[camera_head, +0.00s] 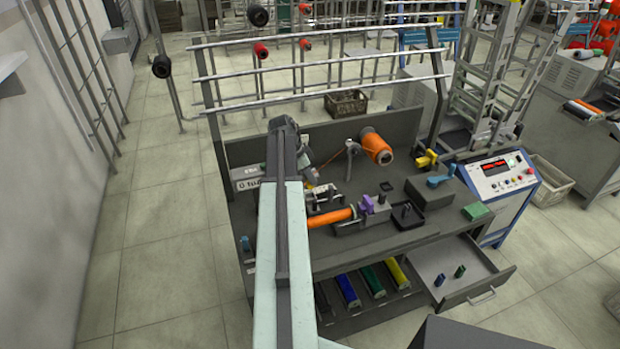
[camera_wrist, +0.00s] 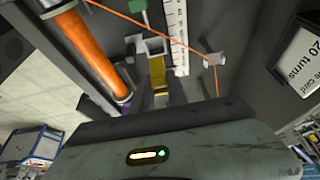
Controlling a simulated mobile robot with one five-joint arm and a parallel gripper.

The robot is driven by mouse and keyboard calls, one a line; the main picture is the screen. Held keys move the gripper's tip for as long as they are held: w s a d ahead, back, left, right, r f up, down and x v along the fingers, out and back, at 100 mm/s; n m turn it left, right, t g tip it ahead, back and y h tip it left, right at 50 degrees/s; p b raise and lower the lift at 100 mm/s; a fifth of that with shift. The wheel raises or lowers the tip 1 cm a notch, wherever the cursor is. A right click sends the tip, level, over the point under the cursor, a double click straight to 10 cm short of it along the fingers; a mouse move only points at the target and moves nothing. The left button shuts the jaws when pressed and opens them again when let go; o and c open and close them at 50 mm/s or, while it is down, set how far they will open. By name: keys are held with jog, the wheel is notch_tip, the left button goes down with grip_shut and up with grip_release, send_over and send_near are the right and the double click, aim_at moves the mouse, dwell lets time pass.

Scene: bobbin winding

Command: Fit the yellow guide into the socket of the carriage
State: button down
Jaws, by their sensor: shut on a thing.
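The yellow guide (camera_wrist: 158,76) shows in the wrist view between the fingers of my gripper (camera_wrist: 160,88), which is shut on it. Just beyond it is a grey bracket-like part (camera_wrist: 153,46), probably the carriage, beside a white scale (camera_wrist: 176,38). I cannot tell whether the guide touches the socket or is apart from it. In the head view, the carriage area (camera_head: 322,196) shows just right of my arm. My gripper and the guide cannot be made out there, as my arm covers that part.
An orange bobbin (camera_wrist: 85,45) lies close to the left of my gripper, with an orange thread (camera_wrist: 195,45) running across. A purple part (camera_head: 367,204), an orange cone (camera_head: 376,146), a black tray (camera_head: 408,215) and a green block (camera_head: 477,212) stand on the bench. A drawer (camera_head: 462,272) is open.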

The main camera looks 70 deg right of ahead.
jog(key=shift+f, duration=0.35)
jog(key=shift+f+b, duration=2.55)
jog(key=shift+f, duration=0.15)
jog(key=c, duration=1.2)
grip_release()
